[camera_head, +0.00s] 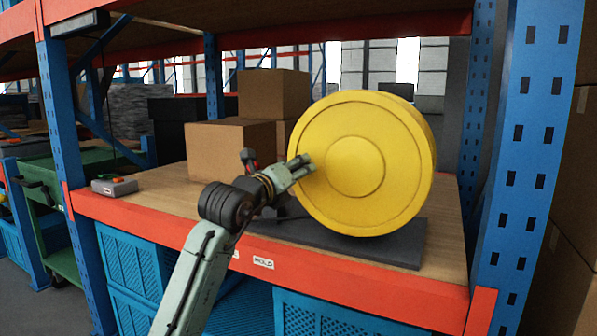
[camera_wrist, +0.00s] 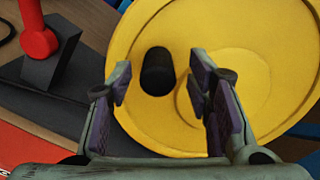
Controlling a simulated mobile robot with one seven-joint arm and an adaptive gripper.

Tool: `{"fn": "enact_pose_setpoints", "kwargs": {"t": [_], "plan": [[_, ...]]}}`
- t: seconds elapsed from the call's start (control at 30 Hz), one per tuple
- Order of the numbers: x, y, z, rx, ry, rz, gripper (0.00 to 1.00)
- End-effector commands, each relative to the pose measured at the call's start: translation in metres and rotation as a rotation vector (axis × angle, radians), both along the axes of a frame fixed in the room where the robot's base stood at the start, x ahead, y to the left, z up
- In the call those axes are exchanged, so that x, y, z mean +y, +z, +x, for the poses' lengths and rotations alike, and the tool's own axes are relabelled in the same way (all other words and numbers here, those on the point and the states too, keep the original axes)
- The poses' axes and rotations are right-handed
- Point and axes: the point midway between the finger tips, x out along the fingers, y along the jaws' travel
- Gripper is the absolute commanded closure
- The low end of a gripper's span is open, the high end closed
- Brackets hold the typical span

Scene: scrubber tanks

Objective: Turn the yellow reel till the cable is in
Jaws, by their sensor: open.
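The large yellow reel (camera_head: 385,150) stands upright on a dark base plate (camera_head: 400,246) on the shelf. In the wrist view, a black knob (camera_wrist: 157,72) sticks out of the yellow reel face (camera_wrist: 235,35), off its centre. My gripper (camera_head: 306,163) is in front of the left part of the reel face. In the wrist view my gripper (camera_wrist: 161,85) is open, with one finger on each side of the knob. I cannot tell whether either finger touches it. The knob is hidden in the head view. I cannot make out the cable for certain.
A red post on a dark block (camera_wrist: 50,60) stands left of the reel. Cardboard boxes (camera_head: 232,150) are behind my gripper. A blue upright (camera_head: 525,150) rises right of the reel.

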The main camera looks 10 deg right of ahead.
Motion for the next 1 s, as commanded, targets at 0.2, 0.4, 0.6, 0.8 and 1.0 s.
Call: {"fn": "enact_pose_setpoints", "kwargs": {"t": [0.2,0.4,0.6,0.8,1.0], "plan": [[0.028,0.0,-0.039,-0.004,0.003,0.001,0.54],[0.048,0.0,-0.07,-0.002,0.002,-0.001,0.54],[0.057,0.0,-0.084,-0.001,0.0,-0.001,0.54],[0.058,0.0,-0.086,-0.001,-0.001,0.0,0.54],[0.057,0.003,-0.085,0.016,-0.002,-0.028,0.54]]}}
